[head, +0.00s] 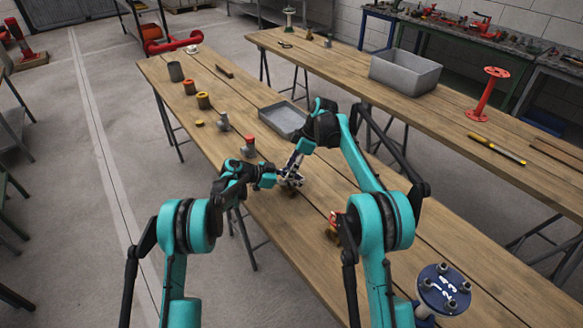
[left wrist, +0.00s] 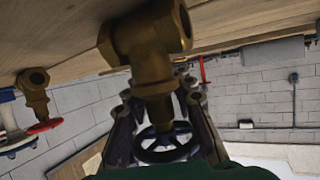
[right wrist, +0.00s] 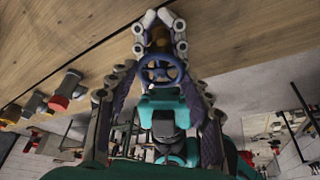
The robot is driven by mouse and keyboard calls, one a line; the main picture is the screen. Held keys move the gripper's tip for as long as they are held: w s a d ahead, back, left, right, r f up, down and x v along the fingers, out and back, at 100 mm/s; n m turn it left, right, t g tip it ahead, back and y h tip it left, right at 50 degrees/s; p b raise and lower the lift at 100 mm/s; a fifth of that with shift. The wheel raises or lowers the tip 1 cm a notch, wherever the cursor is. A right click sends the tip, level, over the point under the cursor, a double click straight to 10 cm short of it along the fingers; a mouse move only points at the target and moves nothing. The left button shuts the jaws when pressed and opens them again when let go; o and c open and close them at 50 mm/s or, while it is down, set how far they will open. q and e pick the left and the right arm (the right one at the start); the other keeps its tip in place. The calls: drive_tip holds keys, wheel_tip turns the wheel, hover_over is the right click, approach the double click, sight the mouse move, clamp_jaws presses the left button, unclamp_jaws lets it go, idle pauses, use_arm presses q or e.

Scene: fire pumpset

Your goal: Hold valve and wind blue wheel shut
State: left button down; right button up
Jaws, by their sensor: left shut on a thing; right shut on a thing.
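A brass valve (left wrist: 150,45) with a blue handwheel (right wrist: 162,72) is held between my two grippers at the middle of the near table. My left gripper (left wrist: 160,92) is shut on the brass valve body, which fills the upper middle of the left wrist view. The wheel shows dark below it (left wrist: 166,146). My right gripper (right wrist: 159,69) is shut on the blue wheel, with a finger on either side of the rim. In the head view my left gripper (head: 285,181) and right gripper (head: 294,165) meet and hide most of the valve.
A second brass valve (left wrist: 35,98) with a red wheel (left wrist: 45,126) stands nearby on the table. A blue flange (head: 443,288) is at the near right. A shallow grey tray (head: 283,122) and several small fittings lie behind the grippers. The front of the table is mostly clear.

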drive_tip(key=m+t, duration=0.1)
drive_tip(key=m, duration=0.3)
drive_tip(key=shift+s+m+t+h, duration=0.2)
drive_tip(key=shift+m+t+h, duration=0.1)
drive_tip(key=shift+m+t, duration=0.1)
drive_tip(key=o, duration=1.2)
drive_tip(key=v, duration=1.2)
